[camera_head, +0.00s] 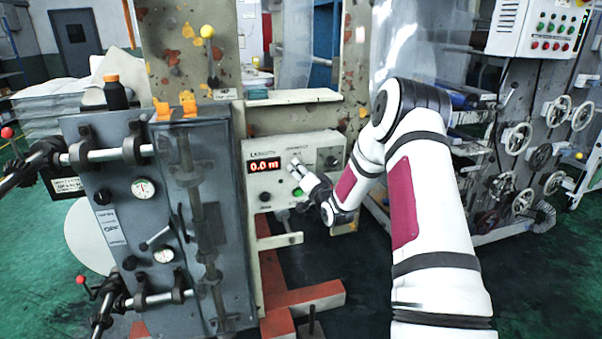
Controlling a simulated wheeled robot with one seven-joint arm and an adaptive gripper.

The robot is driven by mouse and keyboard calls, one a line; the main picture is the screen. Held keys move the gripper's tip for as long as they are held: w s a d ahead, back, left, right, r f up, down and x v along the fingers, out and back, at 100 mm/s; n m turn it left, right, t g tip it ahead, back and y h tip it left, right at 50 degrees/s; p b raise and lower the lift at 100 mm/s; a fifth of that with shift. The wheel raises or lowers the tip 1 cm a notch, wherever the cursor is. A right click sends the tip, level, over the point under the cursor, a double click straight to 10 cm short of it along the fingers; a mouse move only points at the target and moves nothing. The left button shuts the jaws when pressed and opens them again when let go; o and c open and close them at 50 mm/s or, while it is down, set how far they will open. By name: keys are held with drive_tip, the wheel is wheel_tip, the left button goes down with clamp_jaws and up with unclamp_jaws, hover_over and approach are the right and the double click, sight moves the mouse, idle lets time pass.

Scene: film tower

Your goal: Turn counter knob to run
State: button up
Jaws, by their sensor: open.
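The counter box (258,150) is a beige panel mounted on the machine, with a red lit display (264,166) that reads 0.0 m. A small dark knob (265,197) sits below the display, and a green button (298,191) is to its right. Another dark knob (331,160) shows at the right of the panel; I cannot read the small labels or the knob positions. My gripper (293,167) is open in front of the middle of the panel, just right of the display. It hides part of the panel behind it, and I cannot tell whether it touches anything.
A grey machine block (110,215) with gauges and clamped rods stands close on the left. An orange-red base frame (305,298) lies below the counter box. A rack with several handwheels (518,138) and a white button box (538,28) stand at right.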

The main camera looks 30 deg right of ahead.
drive_tip(key=shift+w, duration=0.25)
clamp_jaws()
